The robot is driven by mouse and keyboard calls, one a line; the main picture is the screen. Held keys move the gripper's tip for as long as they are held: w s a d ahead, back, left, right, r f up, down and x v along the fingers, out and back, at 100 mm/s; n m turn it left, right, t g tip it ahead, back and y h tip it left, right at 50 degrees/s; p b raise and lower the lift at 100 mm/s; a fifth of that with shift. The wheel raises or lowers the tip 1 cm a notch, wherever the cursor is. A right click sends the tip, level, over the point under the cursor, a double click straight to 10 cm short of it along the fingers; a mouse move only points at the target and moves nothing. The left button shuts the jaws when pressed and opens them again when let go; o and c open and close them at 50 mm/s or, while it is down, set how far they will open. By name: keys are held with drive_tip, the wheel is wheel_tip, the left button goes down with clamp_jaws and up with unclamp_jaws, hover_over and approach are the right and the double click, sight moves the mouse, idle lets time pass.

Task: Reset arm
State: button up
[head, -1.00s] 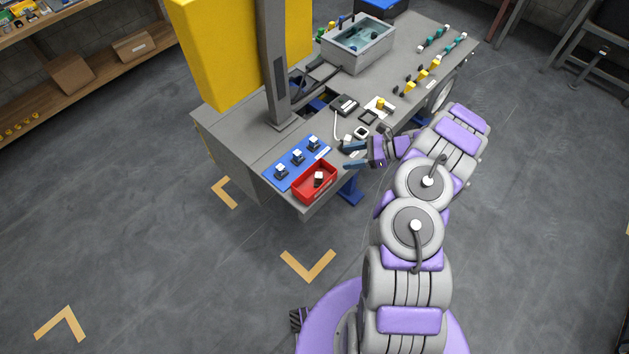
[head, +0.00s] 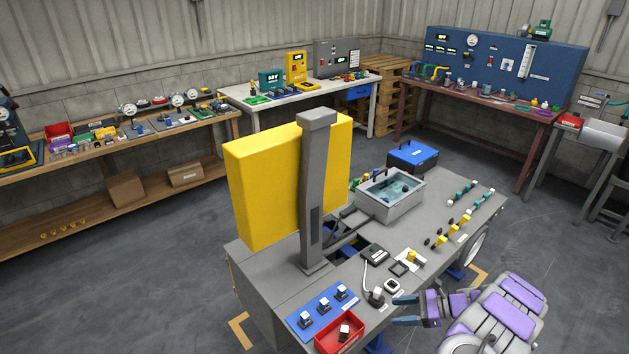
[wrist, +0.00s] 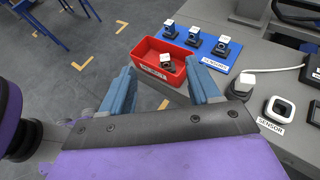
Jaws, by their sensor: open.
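My gripper (head: 404,309) is at the front right edge of the grey workbench (head: 262,266), beside the red bin. In the wrist view my gripper (wrist: 162,90) has its two blue fingers spread apart with nothing between them. The red bin (wrist: 148,57) lies beyond the fingertips and holds one small dark part with a white top (wrist: 167,62). My purple and grey arm reaches in from the lower right in the head view.
Several sensors stand on a blue mat (head: 319,318) beside the bin. A sensor with a cable (head: 377,296) and a white square part (head: 392,286) sit near my gripper. A grey post (head: 317,200) and yellow panel (head: 270,190) rise from the bench. Open floor lies left.

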drive_tip(key=s+a+r+n+g, duration=0.2)
drive_tip(key=a+r+n+g, duration=0.35)
drive_tip(key=a+r, duration=0.85)
drive_tip(key=s+a+r+n+h, duration=0.3)
drive_tip(key=s+a+r+n, duration=0.3)
drive_tip(key=s+r, duration=0.3)
drive_tip(key=s+d+r+n+h, duration=0.2)
drive_tip(key=s+r+n+h, duration=0.1)
drive_tip(key=s, duration=1)
drive_tip(key=s+d+r+n+h, duration=0.2)
drive_tip(key=s+n+h, duration=0.4)
drive_tip(key=s, duration=0.8)
drive_tip(key=shift+s+d+r+h, duration=0.2)
drive_tip(key=shift+r+h, duration=0.2)
drive_tip(key=shift+h, duration=0.2)
drive_tip(key=shift+w+n+t, duration=0.1)
drive_tip(key=shift+n+t, duration=0.15)
drive_tip(key=shift+c, duration=0.3)
